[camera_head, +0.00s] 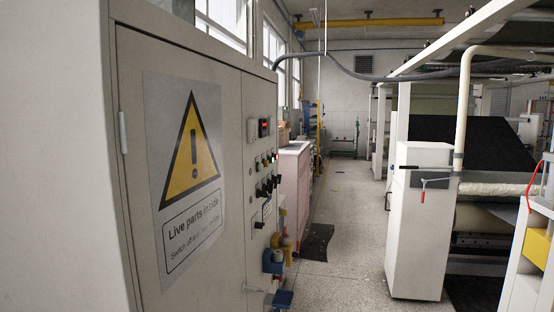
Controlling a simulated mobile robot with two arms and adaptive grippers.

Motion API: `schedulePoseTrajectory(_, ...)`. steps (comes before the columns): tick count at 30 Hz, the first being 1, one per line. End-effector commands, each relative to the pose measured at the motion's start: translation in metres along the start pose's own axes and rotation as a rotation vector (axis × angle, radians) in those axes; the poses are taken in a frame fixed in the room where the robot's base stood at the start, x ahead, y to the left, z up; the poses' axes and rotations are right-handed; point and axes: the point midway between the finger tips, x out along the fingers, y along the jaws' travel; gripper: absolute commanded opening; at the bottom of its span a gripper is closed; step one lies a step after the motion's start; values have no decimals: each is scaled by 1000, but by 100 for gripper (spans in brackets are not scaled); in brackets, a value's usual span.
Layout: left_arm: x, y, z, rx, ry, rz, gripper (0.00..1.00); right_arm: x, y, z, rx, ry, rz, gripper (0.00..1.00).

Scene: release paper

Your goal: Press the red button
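A grey control cabinet (233,150) fills the left side of the head view. Its right-hand part carries several small dark knobs and switches (268,185). A small red spot (275,156) shows at the upper right end of these controls; it is too small to tell whether it is a button or a lamp. Above them is a small dark unit with a red face (264,127), which looks like a display. Neither of my grippers is in view.
A yellow warning sign (191,160) is on the cabinet door. Blue sockets (273,262) stick out low on the cabinet's right side. A clear floor aisle (340,225) runs back between the cabinet and a large white machine (420,230). A dark mat (316,242) lies in the aisle.

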Motion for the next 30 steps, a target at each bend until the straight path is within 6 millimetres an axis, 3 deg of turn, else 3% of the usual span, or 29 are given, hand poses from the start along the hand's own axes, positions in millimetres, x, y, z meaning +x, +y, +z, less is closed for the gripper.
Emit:
schedulePoseTrajectory(1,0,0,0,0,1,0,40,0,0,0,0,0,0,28)
schedulePoseTrajectory(6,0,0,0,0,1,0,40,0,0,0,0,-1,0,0)
schedulePoseTrajectory(30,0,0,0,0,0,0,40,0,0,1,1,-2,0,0)
